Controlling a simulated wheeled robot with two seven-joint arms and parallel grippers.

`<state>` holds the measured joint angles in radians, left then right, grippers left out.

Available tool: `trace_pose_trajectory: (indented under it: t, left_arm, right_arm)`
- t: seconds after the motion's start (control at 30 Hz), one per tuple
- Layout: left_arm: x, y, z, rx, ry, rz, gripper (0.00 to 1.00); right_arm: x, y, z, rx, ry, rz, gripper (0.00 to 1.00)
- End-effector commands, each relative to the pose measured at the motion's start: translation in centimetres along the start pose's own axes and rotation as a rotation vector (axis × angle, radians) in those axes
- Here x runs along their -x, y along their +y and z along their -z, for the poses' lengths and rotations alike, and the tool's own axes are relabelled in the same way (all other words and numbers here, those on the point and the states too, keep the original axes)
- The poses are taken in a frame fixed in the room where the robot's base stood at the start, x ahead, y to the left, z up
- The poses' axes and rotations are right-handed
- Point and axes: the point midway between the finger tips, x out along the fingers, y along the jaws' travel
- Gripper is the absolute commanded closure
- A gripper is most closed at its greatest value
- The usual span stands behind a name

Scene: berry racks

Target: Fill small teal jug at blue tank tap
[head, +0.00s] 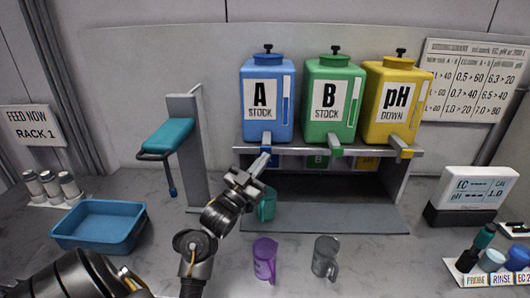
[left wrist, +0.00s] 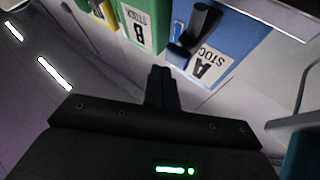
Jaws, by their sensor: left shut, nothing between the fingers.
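The blue tank (head: 282,112), marked A STOCK, stands at the left of a raised shelf. Its tap (head: 267,140) sticks out at the front, and my left gripper (head: 259,163) is just below it, shut and empty. Whether the fingers touch the tap is unclear. The small teal jug (head: 267,206) stands below the tap on the grey base, partly hidden by my left gripper and wrist. In the left wrist view the shut fingers (left wrist: 162,88) point at the blue tank (left wrist: 232,40), close to its tap (left wrist: 185,45). My right gripper is not in view.
Green (head: 335,105) and yellow (head: 396,105) tanks stand to the right of the blue one. A purple jug (head: 265,260) and a grey jug (head: 325,257) stand in front. A blue tray (head: 100,225) and a grey post (head: 190,150) are at the left, a meter (head: 478,195) at the right.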

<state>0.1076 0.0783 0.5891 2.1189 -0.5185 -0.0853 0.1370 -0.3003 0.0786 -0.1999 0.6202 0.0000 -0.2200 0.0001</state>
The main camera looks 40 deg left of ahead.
Motion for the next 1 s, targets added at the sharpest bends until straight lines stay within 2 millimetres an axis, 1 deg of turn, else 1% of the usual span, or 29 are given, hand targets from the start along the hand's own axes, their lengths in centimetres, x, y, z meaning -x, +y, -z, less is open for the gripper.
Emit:
trace_pose_trajectory:
  t: [0.23,1.0]
  left_arm:
    - [-0.55,-0.36,-0.33,-0.001,0.0,-0.001,1.0]
    - [-0.87,-0.6,-0.6,0.0,0.0,0.0,1.0]
  right_arm:
    - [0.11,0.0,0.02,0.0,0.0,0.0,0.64]
    - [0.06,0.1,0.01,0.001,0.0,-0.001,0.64]
